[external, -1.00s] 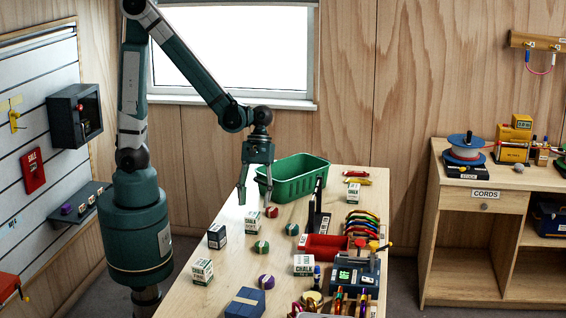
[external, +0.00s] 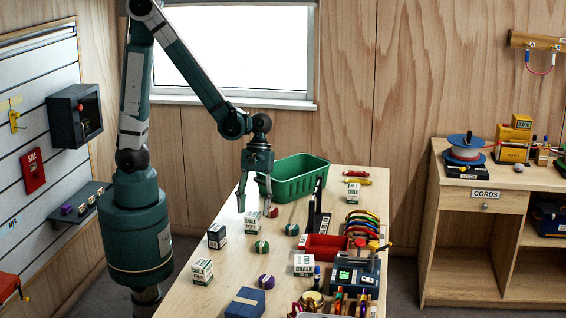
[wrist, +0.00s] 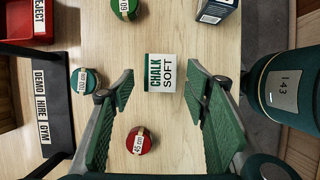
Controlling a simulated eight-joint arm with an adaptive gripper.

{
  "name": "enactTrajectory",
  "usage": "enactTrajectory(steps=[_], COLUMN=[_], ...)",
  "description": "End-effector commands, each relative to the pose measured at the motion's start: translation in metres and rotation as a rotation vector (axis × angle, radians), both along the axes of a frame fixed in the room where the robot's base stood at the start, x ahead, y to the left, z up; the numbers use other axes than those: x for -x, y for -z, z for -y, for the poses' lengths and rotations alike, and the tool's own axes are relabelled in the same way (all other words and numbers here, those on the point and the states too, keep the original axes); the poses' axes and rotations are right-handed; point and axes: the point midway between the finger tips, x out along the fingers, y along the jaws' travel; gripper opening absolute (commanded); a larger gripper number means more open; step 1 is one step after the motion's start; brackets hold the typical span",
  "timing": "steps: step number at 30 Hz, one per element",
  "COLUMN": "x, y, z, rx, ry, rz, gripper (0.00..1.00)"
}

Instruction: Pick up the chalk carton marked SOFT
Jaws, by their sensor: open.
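The chalk carton marked SOFT (wrist: 161,73) stands on the table in the wrist view, white with a green band and its label readable. It also shows in the external view (external: 252,223), below my gripper. My gripper (external: 253,203) is open and points down above the carton. In the wrist view the fingers (wrist: 160,90) lie on either side of the carton, with gaps on both sides. I cannot tell how far above it the fingertips are.
A red roll (wrist: 140,141) and a teal roll (wrist: 86,80) lie close by. A green roll (wrist: 125,8) and a dark carton (wrist: 216,10) sit farther off. A green bin (external: 290,184) stands behind my gripper. Other chalk cartons (external: 203,271) (external: 304,265) stand on the table.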

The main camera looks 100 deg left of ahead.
Motion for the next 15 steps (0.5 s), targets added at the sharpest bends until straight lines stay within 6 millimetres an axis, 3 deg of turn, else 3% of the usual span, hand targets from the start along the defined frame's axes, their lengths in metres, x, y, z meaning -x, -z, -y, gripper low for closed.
enactTrajectory(steps=[15], x=[0.0], y=[0.038], z=[0.014], rx=[0.0], ry=[0.001], rz=[0.0], gripper=[0.46])
